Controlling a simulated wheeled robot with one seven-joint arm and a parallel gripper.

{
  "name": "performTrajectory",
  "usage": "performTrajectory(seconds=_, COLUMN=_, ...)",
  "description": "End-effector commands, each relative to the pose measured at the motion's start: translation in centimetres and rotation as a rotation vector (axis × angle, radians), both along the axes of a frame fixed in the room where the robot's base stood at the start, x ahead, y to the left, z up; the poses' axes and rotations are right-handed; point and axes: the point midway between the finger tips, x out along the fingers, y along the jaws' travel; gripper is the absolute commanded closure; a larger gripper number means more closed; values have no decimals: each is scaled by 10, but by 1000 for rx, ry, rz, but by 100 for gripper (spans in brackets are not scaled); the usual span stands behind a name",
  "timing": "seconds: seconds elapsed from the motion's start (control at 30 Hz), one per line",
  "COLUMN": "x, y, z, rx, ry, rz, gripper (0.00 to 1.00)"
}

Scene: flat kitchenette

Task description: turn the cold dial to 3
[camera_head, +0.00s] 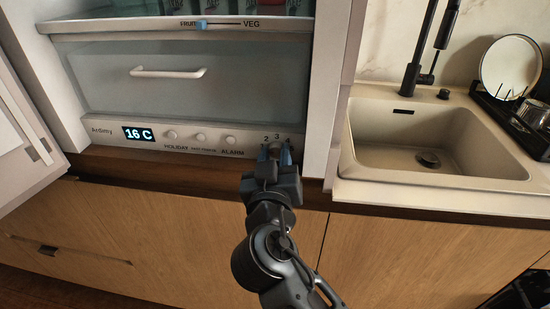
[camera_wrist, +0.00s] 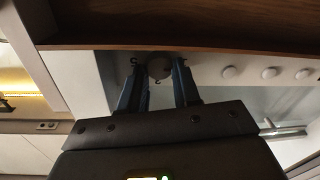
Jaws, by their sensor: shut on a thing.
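The cold dial (camera_wrist: 159,66) is a small round knob at the right end of the fridge's white control strip. In the head view the figures 2, 3 and 4 show above it, and my fingers mostly cover the knob. My gripper (camera_head: 275,155) reaches up to it from below, its blue fingertips on either side. In the wrist view, which is upside down, the gripper (camera_wrist: 159,82) has one finger on each side of the knob and is shut on it. I cannot tell which figure the dial points to.
On the same strip are a 16 C display (camera_head: 138,133) and buttons, including the alarm button (camera_head: 231,140). Above are a drawer (camera_head: 185,90) and a fruit/veg slider (camera_head: 201,25). A sink (camera_head: 430,145) is at right; the open fridge door (camera_head: 25,150) is at left.

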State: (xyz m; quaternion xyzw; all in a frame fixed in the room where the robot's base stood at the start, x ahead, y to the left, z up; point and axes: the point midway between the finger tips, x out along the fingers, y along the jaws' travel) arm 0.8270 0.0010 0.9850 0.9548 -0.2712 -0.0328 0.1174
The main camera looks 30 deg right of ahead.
Motion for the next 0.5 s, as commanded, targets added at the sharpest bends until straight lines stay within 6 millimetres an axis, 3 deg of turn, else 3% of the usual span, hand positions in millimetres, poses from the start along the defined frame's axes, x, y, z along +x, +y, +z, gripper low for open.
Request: performTrajectory(seconds=0.5, x=0, y=0, z=-10, rx=238, ry=-178, rz=2, gripper=99)
